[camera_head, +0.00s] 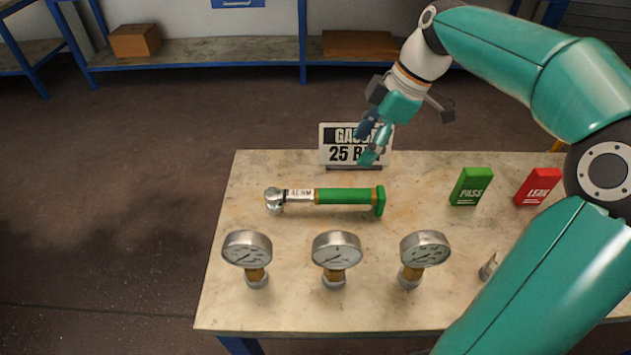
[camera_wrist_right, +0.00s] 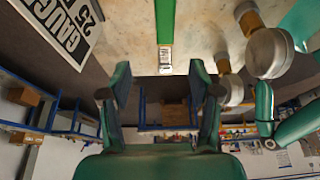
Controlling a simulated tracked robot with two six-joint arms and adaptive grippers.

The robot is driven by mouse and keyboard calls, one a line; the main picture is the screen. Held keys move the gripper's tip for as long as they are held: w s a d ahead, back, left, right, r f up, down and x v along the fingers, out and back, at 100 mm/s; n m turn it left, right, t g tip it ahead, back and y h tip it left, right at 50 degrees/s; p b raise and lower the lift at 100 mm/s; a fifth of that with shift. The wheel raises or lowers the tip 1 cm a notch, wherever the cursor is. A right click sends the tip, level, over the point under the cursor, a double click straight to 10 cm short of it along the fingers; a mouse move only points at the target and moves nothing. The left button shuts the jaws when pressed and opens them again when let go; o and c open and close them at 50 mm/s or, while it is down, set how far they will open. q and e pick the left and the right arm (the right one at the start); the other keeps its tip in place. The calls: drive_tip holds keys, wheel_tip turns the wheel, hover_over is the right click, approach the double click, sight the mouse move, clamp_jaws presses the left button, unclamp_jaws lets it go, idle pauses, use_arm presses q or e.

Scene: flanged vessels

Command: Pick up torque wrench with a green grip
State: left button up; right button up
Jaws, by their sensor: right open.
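The torque wrench with a green grip (camera_head: 345,196) lies flat across the middle of the table. Its silver head points left and its green butt end points right. In the right wrist view, part of its green length (camera_wrist_right: 165,22) shows at the top centre, beyond my fingers. My right gripper (camera_head: 369,143) is open and empty, above the table's far side by the sign, apart from the wrench. Its two fingers (camera_wrist_right: 160,92) also show spread apart in the right wrist view. My left gripper is in neither view.
Several pressure gauges (camera_head: 336,249) stand in a row at the table's front; my right arm partly hides the right end. A sign (camera_head: 340,144) stands at the back edge, partly covered by my gripper. A green PASS block (camera_head: 471,186) and red LEAK block (camera_head: 538,186) are at right.

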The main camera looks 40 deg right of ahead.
sight(334, 192)
drive_tip(key=x, duration=1)
drive_tip(key=shift+f+b, duration=0.2)
drive_tip(key=shift+b, duration=0.2)
drive_tip(key=x, duration=0.4)
drive_tip(key=shift+s+a+f, duration=0.2)
drive_tip(key=shift+a+f, duration=0.15)
drive_tip(key=shift+a, duration=0.1)
drive_tip(key=shift+w+a+f, duration=0.1)
drive_tip(key=shift+w+f, duration=0.1)
drive_tip(key=shift+f, duration=0.3)
drive_tip(key=shift+r, duration=0.1)
clamp_jaws()
